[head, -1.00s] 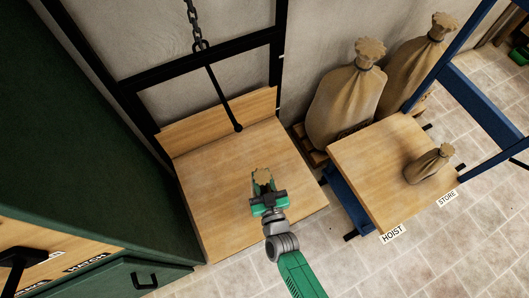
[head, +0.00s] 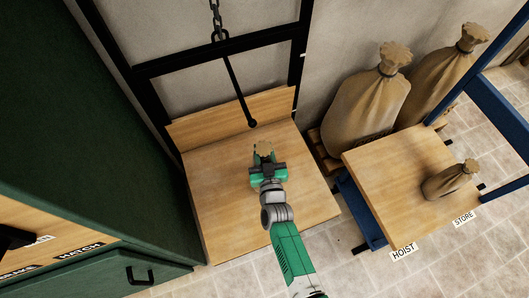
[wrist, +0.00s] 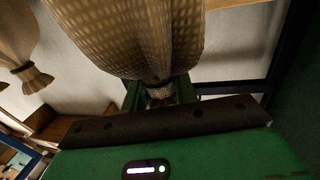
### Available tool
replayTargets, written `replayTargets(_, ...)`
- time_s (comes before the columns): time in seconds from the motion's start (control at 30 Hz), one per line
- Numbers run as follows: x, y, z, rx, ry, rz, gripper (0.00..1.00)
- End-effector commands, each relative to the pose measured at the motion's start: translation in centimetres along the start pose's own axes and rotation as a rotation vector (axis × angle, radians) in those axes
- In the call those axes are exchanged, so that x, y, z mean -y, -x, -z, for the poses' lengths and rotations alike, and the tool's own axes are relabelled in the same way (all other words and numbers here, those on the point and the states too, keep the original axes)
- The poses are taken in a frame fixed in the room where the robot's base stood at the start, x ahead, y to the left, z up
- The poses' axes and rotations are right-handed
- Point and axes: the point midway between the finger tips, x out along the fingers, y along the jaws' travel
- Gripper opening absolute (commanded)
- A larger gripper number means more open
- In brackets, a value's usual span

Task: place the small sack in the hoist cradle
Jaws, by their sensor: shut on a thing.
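My gripper (head: 265,165) is shut on the neck of a small tan sack. The sack's top (head: 264,148) shows between the jaws in the head view, and its woven body (wrist: 130,35) fills the upper part of the wrist view. The hoist cradle is a wooden platform (head: 225,220) with a low back board (head: 200,120), in a black frame below a chain and rod. The gripper and sack are over the cradle's middle in the head view. My gripper hides most of the sack there, and I cannot tell whether it touches the boards.
A wooden table (head: 385,170) on a blue frame stands to the right, labelled HOIST and STORE, with another small sack (head: 450,182) on it. Large sacks (head: 370,100) stand behind it. A green cabinet (head: 80,130) borders the left. The rod (head: 239,95) ends near the cradle's back board.

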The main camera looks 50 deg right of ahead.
Motion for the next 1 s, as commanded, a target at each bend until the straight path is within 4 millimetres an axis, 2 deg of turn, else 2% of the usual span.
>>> replayTargets(0.17, 0.0, -0.1, -2.3, -0.006, 0.0, -0.001, 0.0)
replayTargets(0.6, 0.0, -0.1, -2.7, -0.007, 0.0, 0.0, 0.0)
replayTargets(0.63, 0.0, 0.0, -2.9, 0.0, 0.0, 0.001, 0.32)
replayTargets(0.7, 0.0, 0.0, -2.9, 0.0, 0.0, 0.001, 0.46)
replayTargets(0.73, 0.0, 0.0, -2.9, 0.0, 0.0, 0.001, 0.5)
replayTargets(1.0, 0.0, 0.0, -2.7, 0.0, 0.0, 0.0, 0.5)
